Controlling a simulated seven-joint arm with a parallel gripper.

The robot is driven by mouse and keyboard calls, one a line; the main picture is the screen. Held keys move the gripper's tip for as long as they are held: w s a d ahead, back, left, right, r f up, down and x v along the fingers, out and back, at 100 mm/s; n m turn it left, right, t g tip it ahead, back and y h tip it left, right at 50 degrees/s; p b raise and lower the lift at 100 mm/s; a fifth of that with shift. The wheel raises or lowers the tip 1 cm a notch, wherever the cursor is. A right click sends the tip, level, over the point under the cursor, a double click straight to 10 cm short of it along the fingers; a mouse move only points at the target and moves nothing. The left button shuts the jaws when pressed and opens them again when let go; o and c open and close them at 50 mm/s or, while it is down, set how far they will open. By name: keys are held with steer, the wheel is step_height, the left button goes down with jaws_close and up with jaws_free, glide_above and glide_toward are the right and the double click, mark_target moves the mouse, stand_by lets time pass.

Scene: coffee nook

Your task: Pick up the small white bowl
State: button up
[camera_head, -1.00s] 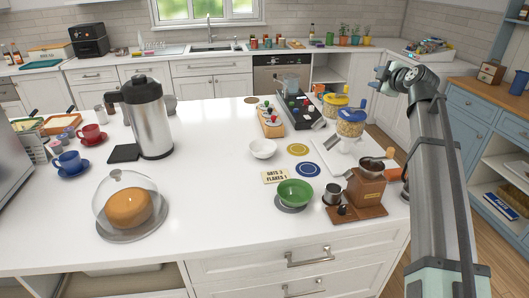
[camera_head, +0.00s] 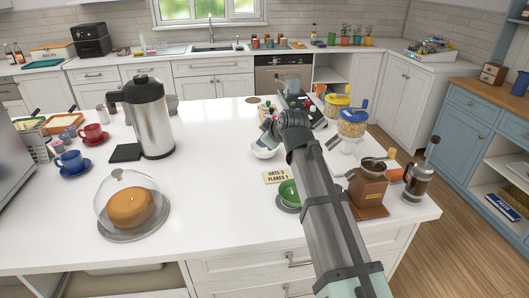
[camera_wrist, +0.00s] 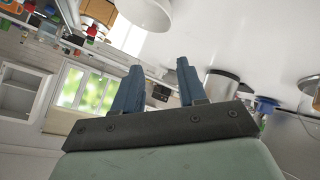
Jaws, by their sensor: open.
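A white rounded shape (camera_wrist: 148,12), probably the bowl, lies beyond the fingertips at the top edge.
A coffee grinder (camera_head: 369,188) and French press (camera_head: 420,178) stand to the right. The steel jug (camera_head: 152,118) stands left. The counter between jug and bowl is clear.

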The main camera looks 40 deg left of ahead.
mark_target(264, 151)
steer(key=shift+m+h, duration=0.3)
steer(key=shift+m, duration=0.5)
steer(key=x, duration=0.4)
steer(key=s+f+x, duration=0.1)
steer(key=x, duration=0.4)
steer(key=d+x, duration=0.1)
steer(key=x, duration=0.4)
steer(key=shift+s+a+f, duration=0.1)
steer(key=shift+s+f, duration=0.05)
steer(key=shift+f, duration=0.35)
steer(key=shift+c, duration=0.2)
jaws_close()
